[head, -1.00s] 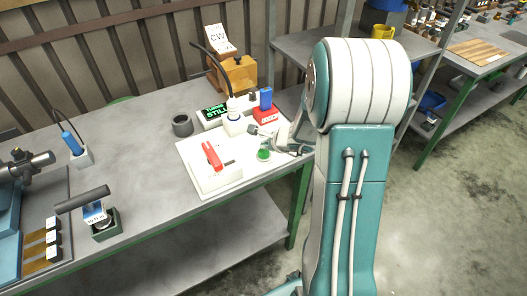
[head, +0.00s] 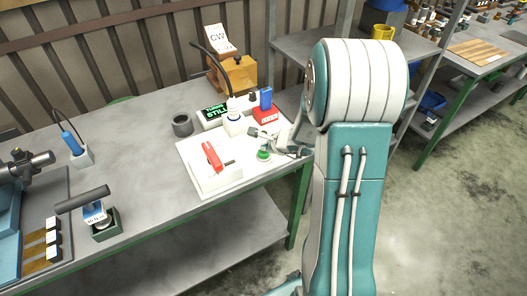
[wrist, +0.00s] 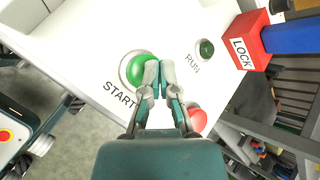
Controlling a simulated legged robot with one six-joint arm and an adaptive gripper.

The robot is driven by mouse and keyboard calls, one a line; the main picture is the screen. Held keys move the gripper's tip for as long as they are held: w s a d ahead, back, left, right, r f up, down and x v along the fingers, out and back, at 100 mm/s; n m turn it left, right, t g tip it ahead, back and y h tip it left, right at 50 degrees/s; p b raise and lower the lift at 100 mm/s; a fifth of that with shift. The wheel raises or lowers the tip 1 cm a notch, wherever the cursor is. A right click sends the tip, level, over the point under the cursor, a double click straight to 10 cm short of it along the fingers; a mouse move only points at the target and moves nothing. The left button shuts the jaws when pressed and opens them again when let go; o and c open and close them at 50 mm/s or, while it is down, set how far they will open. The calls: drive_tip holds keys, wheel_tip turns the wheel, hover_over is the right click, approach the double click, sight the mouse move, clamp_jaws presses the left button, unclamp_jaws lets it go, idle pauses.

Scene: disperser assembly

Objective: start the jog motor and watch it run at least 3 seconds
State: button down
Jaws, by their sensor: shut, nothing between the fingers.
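The white control panel (head: 222,181) lies on the bench with a red lever (head: 212,157) on it. The green START button (wrist: 138,68) also shows in the head view (head: 263,155). My gripper (wrist: 160,68) is shut and empty, its fingertips over the right edge of the START button; I cannot tell whether they touch it. In the head view the gripper is beside the button, partly behind my arm. The RUN lamp (wrist: 206,48) is dark green and looks unlit. A red button (wrist: 198,121) is partly hidden by my fingers. The display (head: 216,112) reads "STILL".
A red LOCK box (wrist: 243,42) with a blue piece (wrist: 292,38) stands beside the RUN lamp. A white bottle-like part (head: 234,122) and a dark cup (head: 182,125) stand behind the panel.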

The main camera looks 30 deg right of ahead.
drive_tip(key=shift+f, duration=0.85)
idle(0.7)
idle(0.4)
drive_tip(key=shift+r, duration=1.3)
drive_tip(key=shift+r, duration=2.5)
